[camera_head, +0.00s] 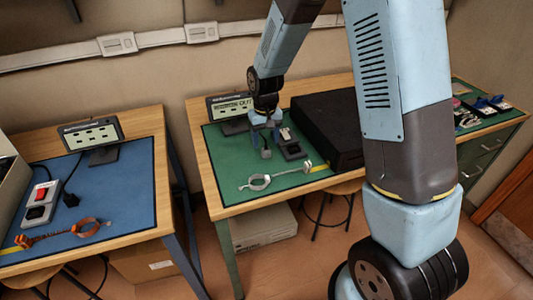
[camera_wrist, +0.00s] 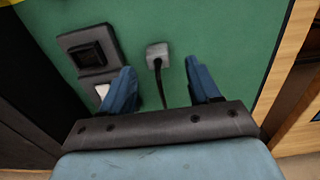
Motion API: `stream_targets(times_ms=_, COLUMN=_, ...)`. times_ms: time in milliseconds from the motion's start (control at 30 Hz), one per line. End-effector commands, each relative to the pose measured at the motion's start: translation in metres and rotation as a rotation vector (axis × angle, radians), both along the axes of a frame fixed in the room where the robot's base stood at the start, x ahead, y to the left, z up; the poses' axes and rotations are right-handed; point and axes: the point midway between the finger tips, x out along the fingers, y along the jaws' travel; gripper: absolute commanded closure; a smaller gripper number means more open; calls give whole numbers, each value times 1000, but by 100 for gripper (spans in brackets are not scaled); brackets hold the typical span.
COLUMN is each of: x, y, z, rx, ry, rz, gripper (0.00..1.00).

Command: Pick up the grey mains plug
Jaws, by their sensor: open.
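The grey mains plug (camera_head: 266,154) lies on the green mat (camera_head: 228,170) of the middle bench, left of a dark socket block. In the wrist view the plug (camera_wrist: 157,50) sits just beyond the gap between my fingertips, near its middle, with its dark cord running back between the fingers. My gripper (camera_head: 266,122) points down over the mat, short of the plug and apart from it. The far end of the cord is hidden behind my gripper.
The socket block (camera_wrist: 108,64) with a light switch is close to my left finger in the wrist view. A large black case (camera_head: 328,125) stands to the right, a display sign (camera_head: 230,106) behind. A metal clamp-like tool (camera_head: 262,183) lies in front. Another bench (camera_head: 120,190) is at left.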

Motion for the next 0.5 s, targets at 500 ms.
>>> stream_targets(times_ms=500, x=2, y=-3, z=-51, rx=0, ry=0, rz=-1, gripper=38)
